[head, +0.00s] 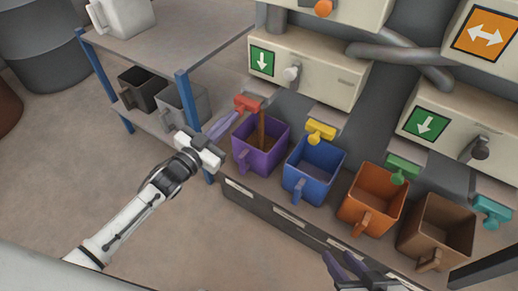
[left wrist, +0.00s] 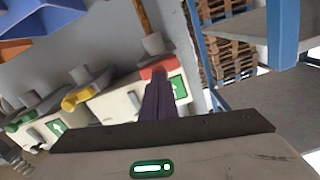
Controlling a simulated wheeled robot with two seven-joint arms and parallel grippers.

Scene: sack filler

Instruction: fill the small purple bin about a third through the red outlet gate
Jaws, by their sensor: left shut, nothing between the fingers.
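The small purple bin (head: 243,157) stands under the red outlet gate (head: 247,104). A brown stream (head: 261,127) runs down from the outlet into the bin; how high the fill stands is hard to tell. My left gripper (head: 233,119) is shut and empty, with its purple fingertips close to the red gate. In the left wrist view, the shut fingers (left wrist: 158,98) point at the red gate (left wrist: 160,67); I cannot tell whether they touch it. The stream (left wrist: 143,15) shows there too. My right gripper (head: 340,264) is at the bottom edge, its fingers apart and empty.
Blue (head: 305,188), orange (head: 357,209) and brown (head: 416,246) bins stand in a row to the right, near yellow (head: 320,131), green (head: 402,167) and teal (head: 490,210) gates. A blue-legged table (head: 185,32) stands left. Floor in front is clear.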

